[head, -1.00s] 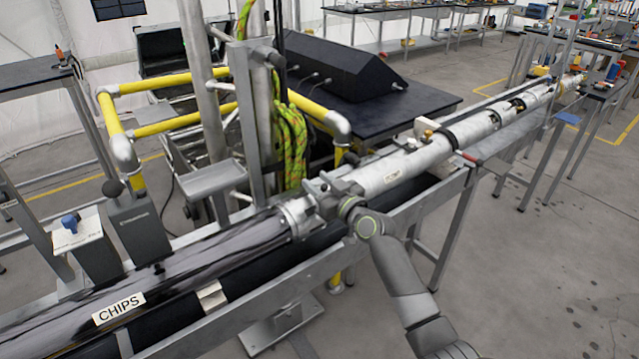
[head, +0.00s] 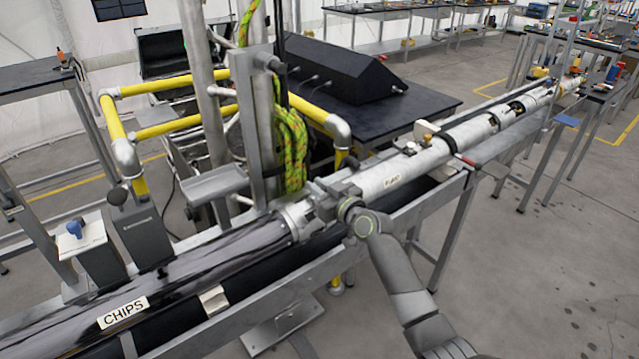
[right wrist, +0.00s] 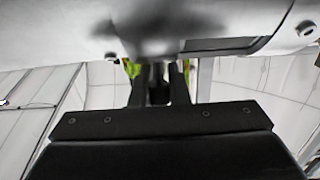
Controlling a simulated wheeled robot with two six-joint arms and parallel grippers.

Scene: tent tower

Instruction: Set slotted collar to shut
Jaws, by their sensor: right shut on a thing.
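The slotted collar (head: 297,218) is a pale metal ring on the long tube, where the dark glossy section meets the white section. My right gripper (head: 326,204) is at the collar's right side, its arm reaching in from the lower right. In the right wrist view its two dark fingers (right wrist: 158,88) are shut on a small dark part just under the pale tube (right wrist: 215,30). The fingers and wrist hide much of that part, and the collar's slot is too small to make out. My left gripper is not in view.
A label reading CHIPS (head: 123,312) is on the dark tube (head: 220,258). Yellow rails (head: 175,125), a green rope (head: 291,150) and a metal post stand behind the tube. A black console (head: 335,70) sits on a table beyond.

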